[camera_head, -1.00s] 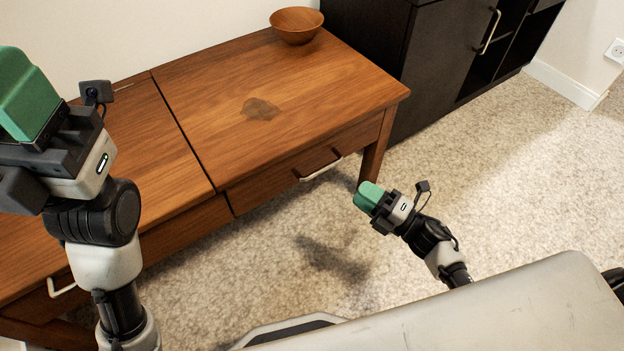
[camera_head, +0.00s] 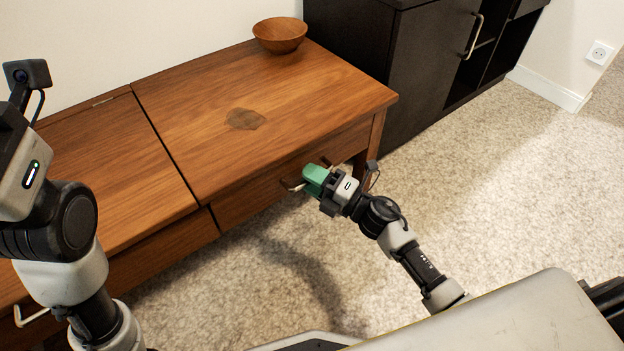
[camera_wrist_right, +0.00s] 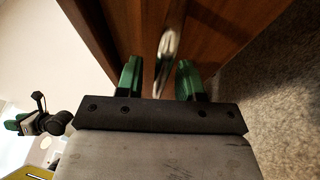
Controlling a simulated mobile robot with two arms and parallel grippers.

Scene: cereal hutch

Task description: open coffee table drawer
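The wooden coffee table (camera_head: 240,90) stands at the left and middle of the head view. Its right drawer (camera_head: 250,197) looks closed and has a pale metal bar handle (camera_head: 291,186). My right gripper (camera_head: 313,178) is at this handle and hides its middle part. In the right wrist view the right gripper (camera_wrist_right: 159,80) is open, with one green finger on each side of the handle (camera_wrist_right: 168,50), apart from it. The left drawer's handle (camera_head: 30,316) shows at the lower left. My left arm (camera_head: 40,190) is at the left edge; its fingers are out of frame.
A wooden bowl (camera_head: 280,36) stands on the table's far corner. A dark cabinet (camera_head: 425,60) stands behind the table at the right. The carpet (camera_head: 480,180) in front of the table and to its right is clear.

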